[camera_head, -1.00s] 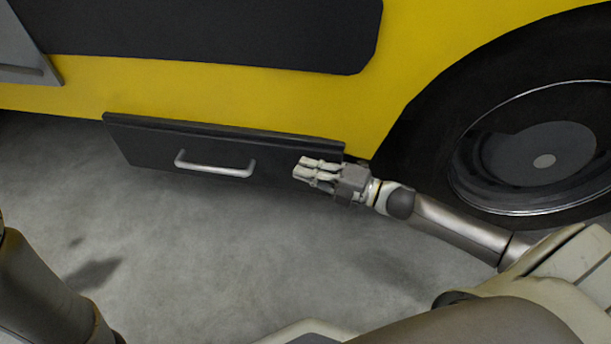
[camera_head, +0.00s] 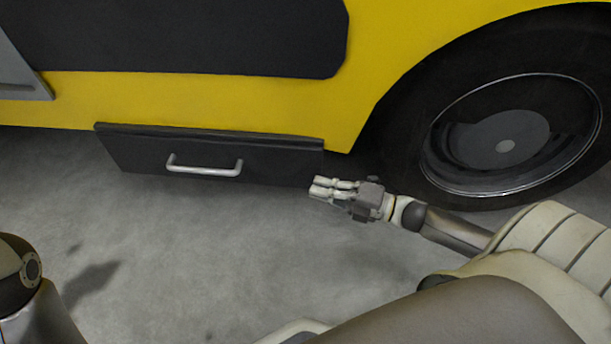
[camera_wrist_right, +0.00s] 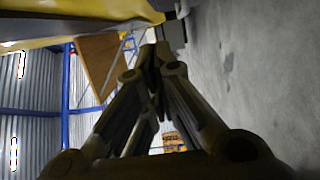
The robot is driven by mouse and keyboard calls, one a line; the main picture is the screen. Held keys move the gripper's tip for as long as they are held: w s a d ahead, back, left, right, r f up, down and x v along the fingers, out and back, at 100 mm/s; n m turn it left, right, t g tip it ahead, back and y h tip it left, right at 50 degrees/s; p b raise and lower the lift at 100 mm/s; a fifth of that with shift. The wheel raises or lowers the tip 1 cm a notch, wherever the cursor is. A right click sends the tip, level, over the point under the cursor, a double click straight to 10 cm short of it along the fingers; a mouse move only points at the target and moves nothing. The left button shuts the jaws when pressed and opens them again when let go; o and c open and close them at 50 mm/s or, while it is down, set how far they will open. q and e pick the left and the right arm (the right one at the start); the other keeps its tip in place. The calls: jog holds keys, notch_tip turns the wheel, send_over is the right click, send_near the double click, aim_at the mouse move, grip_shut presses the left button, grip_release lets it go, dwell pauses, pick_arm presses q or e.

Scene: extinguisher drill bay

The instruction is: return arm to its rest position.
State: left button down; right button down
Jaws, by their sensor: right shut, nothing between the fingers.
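My right gripper (camera_head: 322,188) is shut and empty in the head view. It is just off the right end of a dark drawer (camera_head: 130,151) under the yellow vehicle, apart from the drawer's silver handle (camera_head: 204,170). In the right wrist view the fingers of my right gripper (camera_wrist_right: 155,55) meet at their tips with nothing between them. My left gripper is not in view; only part of my left arm shows at the lower left of the head view.
The yellow vehicle (camera_head: 230,95) fills the back, with a large black wheel (camera_head: 505,145) close to my right arm. The grey floor (camera_head: 230,240) in front of the drawer is clear. The wrist view shows a brown panel (camera_wrist_right: 97,65) and blue posts (camera_wrist_right: 66,90).

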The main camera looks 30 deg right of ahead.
jog(key=shift+v, duration=0.8)
